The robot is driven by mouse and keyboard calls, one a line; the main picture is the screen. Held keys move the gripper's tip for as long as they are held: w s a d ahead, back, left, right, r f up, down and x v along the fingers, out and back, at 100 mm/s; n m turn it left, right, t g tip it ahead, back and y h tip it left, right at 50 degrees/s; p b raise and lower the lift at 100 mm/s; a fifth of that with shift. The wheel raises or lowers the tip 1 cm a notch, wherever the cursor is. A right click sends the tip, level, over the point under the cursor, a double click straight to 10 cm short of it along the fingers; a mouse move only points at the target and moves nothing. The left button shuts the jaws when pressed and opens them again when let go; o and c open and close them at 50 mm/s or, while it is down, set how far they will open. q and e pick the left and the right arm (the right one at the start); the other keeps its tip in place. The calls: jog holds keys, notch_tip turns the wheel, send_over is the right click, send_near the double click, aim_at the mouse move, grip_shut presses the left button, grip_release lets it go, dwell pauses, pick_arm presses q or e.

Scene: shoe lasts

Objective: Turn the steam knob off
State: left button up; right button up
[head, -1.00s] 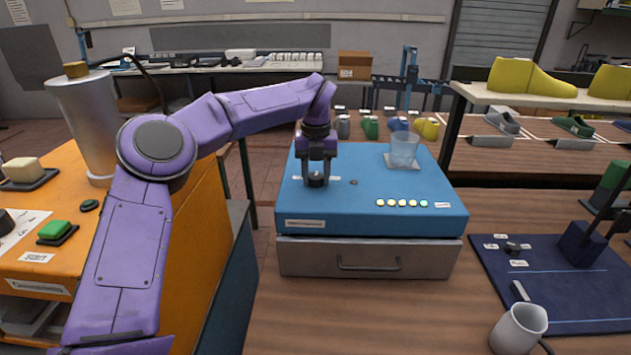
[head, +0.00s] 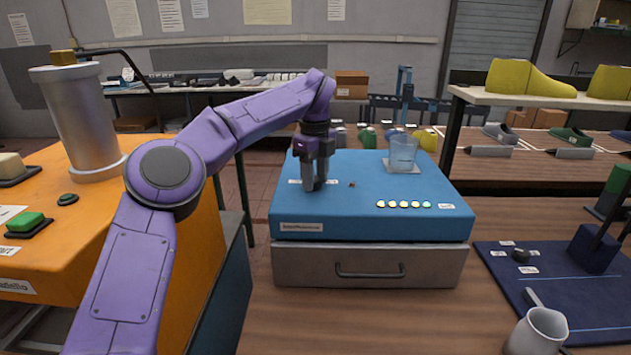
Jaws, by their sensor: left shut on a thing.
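My left gripper (head: 314,185) points straight down at the top of the blue machine (head: 395,222), near its left side. Its fingers are shut on a small dark knob there, which they now mostly hide. A white label shows beside the fingers, too small to read, so I cannot confirm it is the steam knob. A small dark dot (head: 351,184) lies on the machine top just right of the gripper. A row of lit lamps (head: 404,205) shows near the front edge. My right gripper is out of view.
A clear glass (head: 403,152) stands at the machine's back right. A metal drawer (head: 367,263) lies below. A blue mat (head: 570,290) with a small dark knob (head: 521,255) and a grey mug (head: 540,332) are on the right. An orange bench (head: 190,270) stands left.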

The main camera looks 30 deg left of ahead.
pick_arm(q)
jog(key=shift+a+n, duration=0.1)
jog(key=shift+n, duration=0.4)
jog(key=o, duration=1.1)
jog(key=shift+c, duration=0.2)
jog(key=shift+w+r, duration=0.1)
jog(key=shift+r, duration=0.2)
notch_tip(320, 180, up, 10)
jog(key=p, duration=0.4)
jog(key=shift+f, duration=0.1)
